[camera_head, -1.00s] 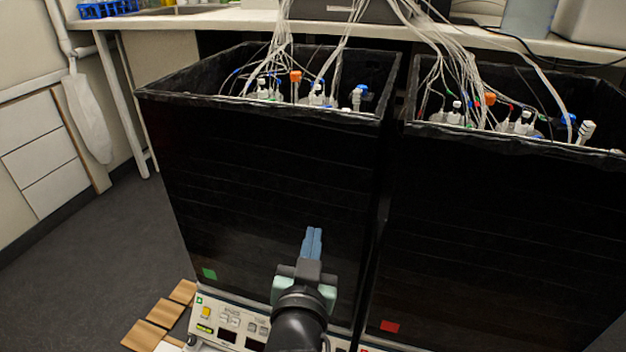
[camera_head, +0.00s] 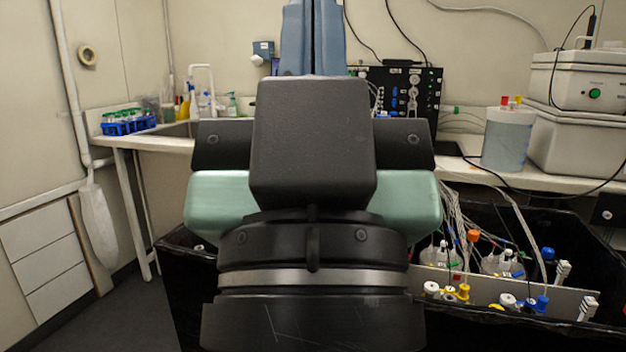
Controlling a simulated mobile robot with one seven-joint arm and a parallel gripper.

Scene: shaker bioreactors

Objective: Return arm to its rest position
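My gripper (camera_head: 313,38) is large and close in the middle of the head camera view. The fingertips reach the top edge of the picture. The black and pale green gripper body and the wrist hide much of the view's centre. Black open-topped shaker boxes (camera_head: 185,290) stand low behind it. Vessels (camera_head: 440,255) with white tubes and coloured caps show inside the right part.
A bench (camera_head: 150,143) runs along the back wall, with a blue tube rack (camera_head: 128,122) and sink at left. A black control unit (camera_head: 405,88), a clear container (camera_head: 507,138) and a white device (camera_head: 575,85) stand on it. Floor (camera_head: 125,315) shows clear at lower left.

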